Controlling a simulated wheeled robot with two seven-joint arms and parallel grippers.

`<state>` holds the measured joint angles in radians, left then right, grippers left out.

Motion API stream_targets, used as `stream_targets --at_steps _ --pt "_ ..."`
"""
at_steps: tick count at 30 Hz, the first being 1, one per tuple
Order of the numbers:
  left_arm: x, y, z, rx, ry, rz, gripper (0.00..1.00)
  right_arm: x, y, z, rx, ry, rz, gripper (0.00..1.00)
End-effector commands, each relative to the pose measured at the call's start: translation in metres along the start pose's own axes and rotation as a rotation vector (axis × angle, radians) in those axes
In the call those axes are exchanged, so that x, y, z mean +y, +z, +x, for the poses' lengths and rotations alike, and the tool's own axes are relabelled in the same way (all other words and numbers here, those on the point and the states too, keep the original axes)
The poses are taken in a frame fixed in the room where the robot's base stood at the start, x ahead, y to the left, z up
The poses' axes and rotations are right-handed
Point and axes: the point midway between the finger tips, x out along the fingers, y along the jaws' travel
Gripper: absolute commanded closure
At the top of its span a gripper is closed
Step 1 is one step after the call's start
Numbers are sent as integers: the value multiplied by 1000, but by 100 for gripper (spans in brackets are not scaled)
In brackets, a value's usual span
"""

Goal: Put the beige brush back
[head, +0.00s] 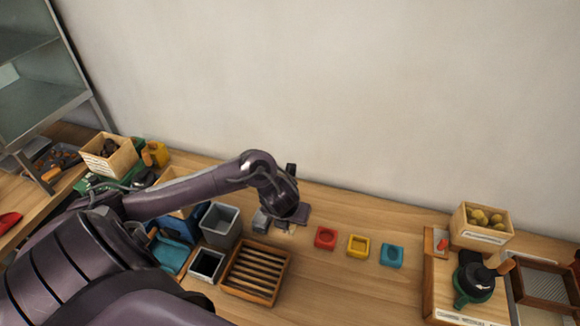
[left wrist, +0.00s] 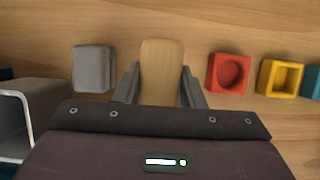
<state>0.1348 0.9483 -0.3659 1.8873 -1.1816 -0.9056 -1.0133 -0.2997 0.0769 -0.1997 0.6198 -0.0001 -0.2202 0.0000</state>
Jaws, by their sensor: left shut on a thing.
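My left gripper (head: 290,226) is over the table in the head view, between a grey block and the red holder. In the left wrist view its fingers (left wrist: 161,88) are shut on the sides of the beige brush (left wrist: 162,70), which shows as a light tan, rounded block. In the head view the gripper mostly hides the brush. I cannot tell whether the brush touches the table. My right gripper is not in view.
The grey block (left wrist: 94,69) is left of the brush. Red (head: 325,238), yellow (head: 358,245) and teal (head: 392,256) holders stand to the right. A slatted wooden tray (head: 231,286) and grey bin (head: 219,224) are near left. Bare table lies before the wooden board (head: 440,290).

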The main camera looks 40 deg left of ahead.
Motion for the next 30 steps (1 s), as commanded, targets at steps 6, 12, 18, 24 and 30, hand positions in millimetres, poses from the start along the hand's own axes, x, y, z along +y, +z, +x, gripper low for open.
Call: stream_targets --at_steps 6,12,18,24,30 --pt "0 -14 31 3 0 -2 85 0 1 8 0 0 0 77" --pt "0 -16 36 1 0 -1 85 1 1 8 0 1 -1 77" --pt "0 -16 38 1 0 0 85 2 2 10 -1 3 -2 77" --pt "0 -16 38 1 0 0 46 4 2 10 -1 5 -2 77" --pt "0 -16 38 1 0 0 42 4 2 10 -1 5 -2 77"
